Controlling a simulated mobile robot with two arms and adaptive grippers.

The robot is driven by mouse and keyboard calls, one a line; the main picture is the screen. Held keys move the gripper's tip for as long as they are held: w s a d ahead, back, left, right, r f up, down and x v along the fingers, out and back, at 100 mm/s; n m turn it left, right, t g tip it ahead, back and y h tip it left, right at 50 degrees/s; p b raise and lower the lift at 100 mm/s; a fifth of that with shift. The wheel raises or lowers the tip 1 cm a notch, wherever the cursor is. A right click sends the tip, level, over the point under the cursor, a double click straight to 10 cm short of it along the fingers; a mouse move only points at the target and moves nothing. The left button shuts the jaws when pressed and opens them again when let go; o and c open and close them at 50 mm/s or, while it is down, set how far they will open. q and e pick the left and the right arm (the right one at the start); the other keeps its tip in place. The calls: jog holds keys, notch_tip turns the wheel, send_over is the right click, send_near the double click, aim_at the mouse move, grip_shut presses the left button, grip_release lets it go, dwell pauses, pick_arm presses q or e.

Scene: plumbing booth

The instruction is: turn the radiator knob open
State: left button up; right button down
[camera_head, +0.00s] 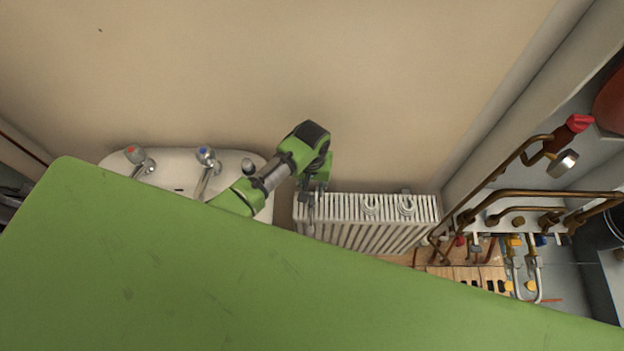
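A white ribbed radiator (366,222) stands against the beige wall, right of the sink. My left arm, green and grey, reaches over the sink to the radiator's left end. My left gripper (311,198) points down at the radiator's upper left corner. Its fingers are small and dark here, so I cannot tell whether they are open or shut, or touching anything. I cannot make out the radiator knob; the gripper may cover it. My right gripper is not in view.
A large green surface covers the lower picture and hides the floor and radiator's lower left. A white sink (178,163) with two taps stands left. Copper pipes (545,194), a red-handled valve (578,123) and several coloured valves crowd the right side. The wall above is clear.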

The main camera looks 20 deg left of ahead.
pick_arm(q)
notch_tip(320, 180, up, 5)
jog(key=shift+f, duration=0.1)
